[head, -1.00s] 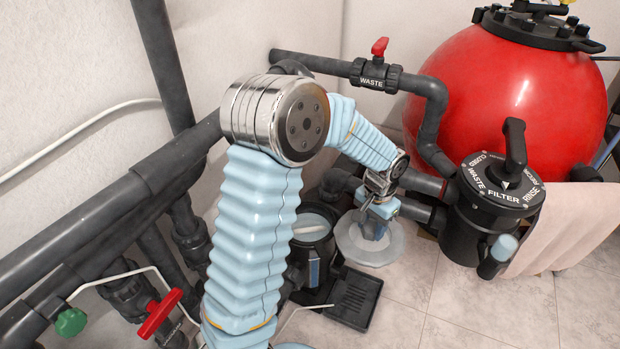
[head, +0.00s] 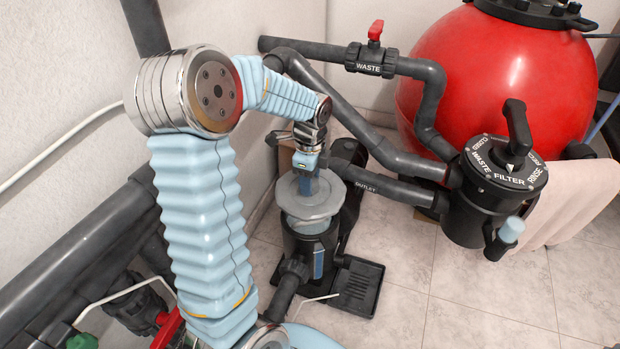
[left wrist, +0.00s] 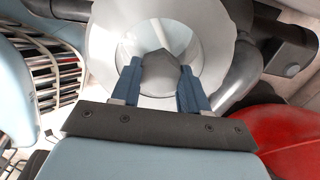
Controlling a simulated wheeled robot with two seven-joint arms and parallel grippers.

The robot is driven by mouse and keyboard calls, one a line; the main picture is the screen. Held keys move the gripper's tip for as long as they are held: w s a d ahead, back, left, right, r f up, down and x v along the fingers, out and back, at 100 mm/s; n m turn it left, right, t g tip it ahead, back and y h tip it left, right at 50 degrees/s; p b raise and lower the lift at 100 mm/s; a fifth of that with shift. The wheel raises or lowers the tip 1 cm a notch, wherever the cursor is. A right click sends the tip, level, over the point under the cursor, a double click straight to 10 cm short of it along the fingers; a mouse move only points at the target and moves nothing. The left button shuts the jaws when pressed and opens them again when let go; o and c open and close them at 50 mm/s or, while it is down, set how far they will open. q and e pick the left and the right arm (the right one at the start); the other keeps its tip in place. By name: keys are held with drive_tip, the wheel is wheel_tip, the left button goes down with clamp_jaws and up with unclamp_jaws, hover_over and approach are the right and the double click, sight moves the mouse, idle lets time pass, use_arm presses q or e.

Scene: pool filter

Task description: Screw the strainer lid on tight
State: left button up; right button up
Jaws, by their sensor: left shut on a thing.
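The strainer lid (head: 324,198) is a translucent pale disc with a raised grip in its middle. My left gripper (head: 305,188) is shut on that grip and points down. In the left wrist view the lid (left wrist: 105,45) shows behind the two blue fingers, which clasp the grey grip (left wrist: 160,72). In the head view the lid is above the black strainer pot (head: 310,258), roughly in line with its opening. The pot's mouth is mostly hidden by the lid, and I cannot tell whether the lid touches its rim. My right gripper is not in view.
A black slotted tray (head: 357,285) lies on the tiles beside the pot. The outlet pipe (head: 400,195) runs right to the filter valve (head: 497,200). The red tank (head: 490,75) stands behind. Open floor (head: 440,290) lies to the front right.

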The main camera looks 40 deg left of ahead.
use_arm(q)
wheel_tip(320, 180, down, 5)
drive_tip(key=b, duration=0.3)
drive_tip(key=shift+f+b, duration=0.3)
drive_tip(key=shift+b, duration=0.1)
drive_tip(key=shift+p, duration=0.3)
idle(0.7)
drive_tip(key=shift+f+b, duration=1)
drive_tip(key=shift+f, duration=0.45)
